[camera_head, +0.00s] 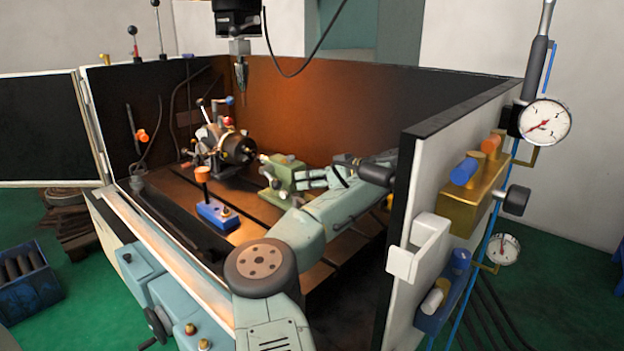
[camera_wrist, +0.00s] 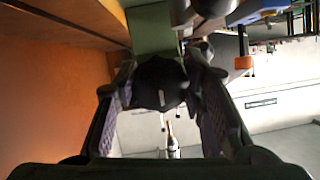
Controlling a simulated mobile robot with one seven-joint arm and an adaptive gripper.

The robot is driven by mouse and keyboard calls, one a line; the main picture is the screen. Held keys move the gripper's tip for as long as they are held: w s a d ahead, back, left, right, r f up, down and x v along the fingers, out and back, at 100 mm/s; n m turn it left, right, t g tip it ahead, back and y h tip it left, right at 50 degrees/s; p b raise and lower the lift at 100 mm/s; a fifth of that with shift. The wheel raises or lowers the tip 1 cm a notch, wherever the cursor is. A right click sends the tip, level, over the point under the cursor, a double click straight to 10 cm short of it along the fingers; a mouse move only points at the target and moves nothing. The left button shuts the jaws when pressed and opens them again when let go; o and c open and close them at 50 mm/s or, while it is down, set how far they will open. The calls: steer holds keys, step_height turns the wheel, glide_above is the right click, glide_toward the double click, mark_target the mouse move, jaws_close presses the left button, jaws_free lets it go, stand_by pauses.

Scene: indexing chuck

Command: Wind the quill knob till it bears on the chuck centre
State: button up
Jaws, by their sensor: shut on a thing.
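The green tailstock (camera_head: 284,176) stands on the slotted machine bed, facing the dark round chuck (camera_head: 238,149) of the indexing head. A small pale quill tip (camera_head: 264,158) points from the tailstock toward the chuck; I cannot tell whether it touches the centre. The dark quill knob (camera_wrist: 160,84) shows in the wrist view, with a white mark on its face. My gripper (camera_head: 318,178) is at the knob end of the tailstock. In the wrist view, its two fingers lie on either side of the knob, shut on it. The knob is largely hidden in the head view.
A blue block with an orange-topped post (camera_head: 217,214) sits on the bed in front of the chuck. A spindle with a pointed tool (camera_head: 240,75) hangs above. Enclosure walls (camera_head: 460,122) close in the back and right. My arm spans the front of the bed.

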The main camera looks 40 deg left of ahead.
steer(key=c, duration=0.5)
steer(key=shift+o, duration=0.2)
steer(key=shift+w+d+b, duration=0.3)
steer(key=shift+w+b, duration=0.15)
steer(key=shift+b, duration=0.6)
steer(key=shift+r+m+b, duration=0.2)
steer(key=shift+m+b, duration=0.1)
steer(key=shift+b, duration=0.7)
steer(key=shift+s+a+f+m+g+b, duration=0.1)
steer(key=shift+s+f+m+g+b, duration=0.15)
steer(key=shift+b, duration=0.3)
steer(key=shift+r+m+g+p, duration=0.15)
steer(key=shift+m+g+p, duration=0.2)
steer(key=shift+p, duration=0.1)
steer(key=shift+s+m, duration=0.1)
steer(key=shift+m, duration=0.2)
steer(key=shift+a+f, duration=0.1)
steer(key=shift+f, duration=0.15)
